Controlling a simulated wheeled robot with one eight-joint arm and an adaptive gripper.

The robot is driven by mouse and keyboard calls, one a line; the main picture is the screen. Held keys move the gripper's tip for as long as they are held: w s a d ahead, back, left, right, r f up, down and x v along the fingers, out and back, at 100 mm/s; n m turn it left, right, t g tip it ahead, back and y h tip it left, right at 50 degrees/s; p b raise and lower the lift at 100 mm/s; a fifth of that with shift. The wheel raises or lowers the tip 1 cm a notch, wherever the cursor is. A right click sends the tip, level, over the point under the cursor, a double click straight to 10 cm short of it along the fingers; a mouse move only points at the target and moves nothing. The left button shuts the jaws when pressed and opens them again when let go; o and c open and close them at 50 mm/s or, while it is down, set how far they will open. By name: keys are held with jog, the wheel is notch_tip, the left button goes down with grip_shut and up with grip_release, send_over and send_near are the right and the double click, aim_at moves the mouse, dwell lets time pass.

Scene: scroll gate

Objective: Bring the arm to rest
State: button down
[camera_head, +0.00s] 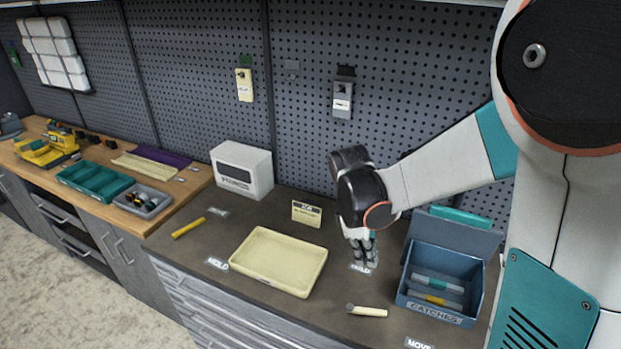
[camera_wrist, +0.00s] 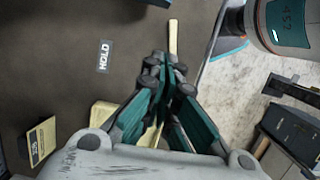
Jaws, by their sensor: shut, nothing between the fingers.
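My arm reaches in from the right of the head view, bent down over the dark bench top (camera_head: 215,245). My gripper (camera_head: 366,258) points downward above the bench, close to a white label (camera_head: 360,268), left of the blue box. In the wrist view my gripper (camera_wrist: 168,75) has its teal fingers drawn together at the tips, with nothing between them. Whether the fingertips touch the bench, I cannot tell.
A blue box marked CATCHES (camera_head: 434,310), lid open, stands right of my gripper. A cream tray (camera_head: 270,287) lies left. A cream-handled tool (camera_head: 367,311) lies in front; a small yellow sign (camera_head: 306,213) and white box (camera_head: 242,170) stand behind-left. A pegboard (camera_head: 420,70) backs the bench.

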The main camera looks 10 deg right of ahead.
jog(key=s+a+r+m+t+y+b, duration=0.1)
jog(key=s+a+r+m+t+b, duration=0.1)
jog(key=s+m+t+b, duration=0.2)
jog(key=s+a+r+m+t+y+b, duration=0.1)
jog(key=s+a+r+m+t+b, duration=0.1)
jog(key=s+m+t+b, duration=0.2)
jog(key=s+m+b, duration=0.1)
jog(key=s+m, duration=0.2)
jog(key=shift+a+t, duration=0.35)
jog(key=shift+t, duration=0.05)
